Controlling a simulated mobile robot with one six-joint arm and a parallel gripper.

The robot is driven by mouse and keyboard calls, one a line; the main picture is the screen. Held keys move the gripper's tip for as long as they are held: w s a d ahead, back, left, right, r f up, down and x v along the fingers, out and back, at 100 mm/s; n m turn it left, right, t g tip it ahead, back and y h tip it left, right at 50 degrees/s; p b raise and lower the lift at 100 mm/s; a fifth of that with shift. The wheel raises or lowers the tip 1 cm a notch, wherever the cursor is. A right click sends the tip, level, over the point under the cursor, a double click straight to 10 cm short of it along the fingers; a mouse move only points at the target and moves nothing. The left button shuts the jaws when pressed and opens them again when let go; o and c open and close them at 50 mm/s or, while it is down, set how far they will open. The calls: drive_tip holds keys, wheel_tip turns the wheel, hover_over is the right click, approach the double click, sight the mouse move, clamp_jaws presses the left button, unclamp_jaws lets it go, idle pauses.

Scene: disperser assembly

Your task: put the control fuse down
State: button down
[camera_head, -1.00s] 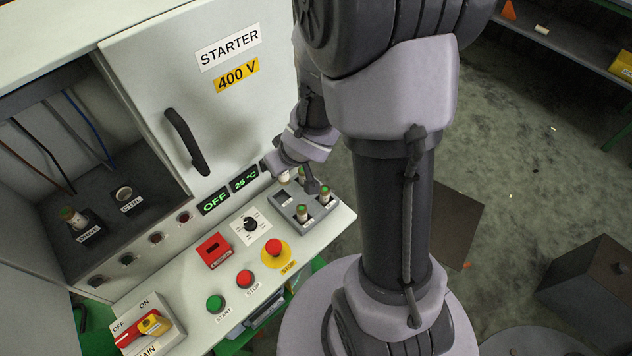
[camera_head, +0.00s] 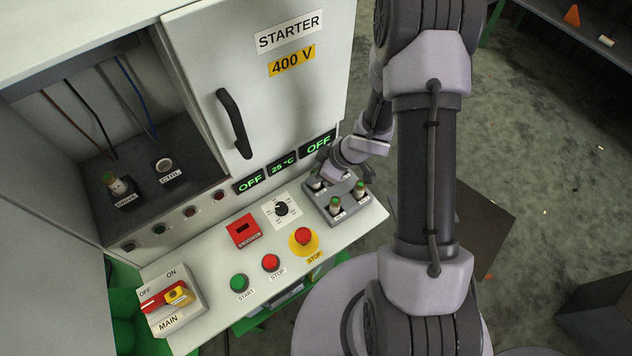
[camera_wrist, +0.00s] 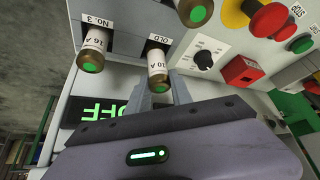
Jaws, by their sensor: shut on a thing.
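The control fuse (camera_wrist: 157,62), a pale cylinder marked 10 A with a green end, is upright at the tray slot labelled OLD in the wrist view. My gripper (camera_wrist: 162,92) is shut on it from the side. In the head view my gripper (camera_head: 324,176) is low over the back left of the grey fuse tray (camera_head: 346,217) and hides most of the fuse. I cannot tell whether its foot is fully seated. The CTRL socket (camera_head: 163,166) in the cabinet is empty.
Other green-ended fuses stand in the tray, one at the front (camera_head: 336,206) and one at the right (camera_head: 360,190). Another fuse (camera_head: 117,185) sits in the DRIVE socket. The red STOP knob (camera_head: 303,236) and a rotary dial (camera_head: 281,209) are left of the tray.

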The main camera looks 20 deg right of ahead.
wheel_tip(320, 180, down, 2)
drive_tip(key=shift+b, duration=0.3)
drive_tip(key=shift+r, duration=0.25)
drive_tip(key=shift+f, duration=0.2)
drive_tip(key=c, duration=1.1)
unclamp_jaws()
drive_tip(key=shift+c, duration=0.2)
drive_tip(key=shift+r, duration=0.1)
